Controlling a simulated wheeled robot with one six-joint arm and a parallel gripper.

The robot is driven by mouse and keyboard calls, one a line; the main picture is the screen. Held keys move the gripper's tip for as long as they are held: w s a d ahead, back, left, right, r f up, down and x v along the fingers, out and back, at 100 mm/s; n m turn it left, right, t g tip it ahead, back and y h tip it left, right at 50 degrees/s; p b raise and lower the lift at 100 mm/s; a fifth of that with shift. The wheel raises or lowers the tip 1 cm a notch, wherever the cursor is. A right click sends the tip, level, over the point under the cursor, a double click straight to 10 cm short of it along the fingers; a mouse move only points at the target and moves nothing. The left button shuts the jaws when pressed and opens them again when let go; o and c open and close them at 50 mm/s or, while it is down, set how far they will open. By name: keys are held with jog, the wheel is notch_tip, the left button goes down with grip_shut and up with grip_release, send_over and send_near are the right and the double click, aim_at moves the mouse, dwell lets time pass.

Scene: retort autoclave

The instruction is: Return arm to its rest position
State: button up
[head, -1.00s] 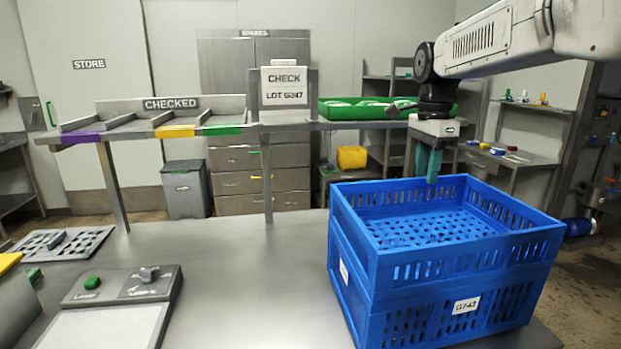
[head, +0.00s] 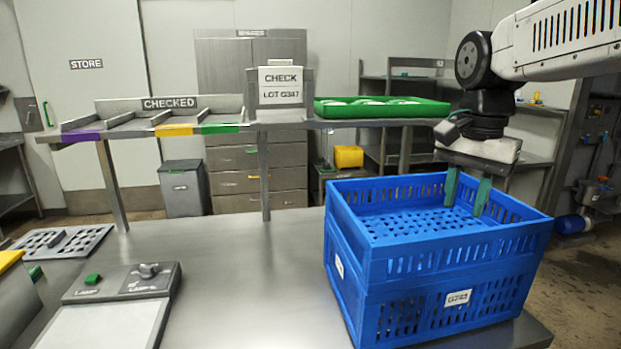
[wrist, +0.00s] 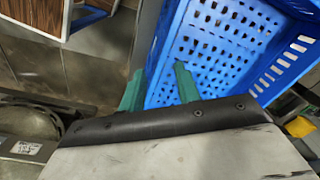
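My gripper (head: 465,193) has two teal fingers that point down at the far side of the blue crate, near its rear rim. A gap shows between the fingers and nothing is held there. In the wrist view my gripper (wrist: 158,88) also shows its two fingers apart and empty, with the crate beyond them. My arm reaches in from the upper right of the head view.
The blue crate (head: 455,270) stands on the steel table (head: 240,270) and looks empty. Behind it a raised shelf holds a green tray (head: 380,107), a CHECK sign (head: 281,87) and the CHECKED lanes (head: 155,118). The table's middle is clear.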

jog(key=s+f+n, duration=0.4)
jog(key=s+f, duration=0.1)
jog(key=s, duration=0.5)
jog(key=s+d+f+n, duration=0.1)
jog(key=s+f+n, duration=0.4)
jog(key=s, duration=0.6)
jog(key=shift+d+f+t, duration=0.3)
jog(key=shift+f+t, duration=0.1)
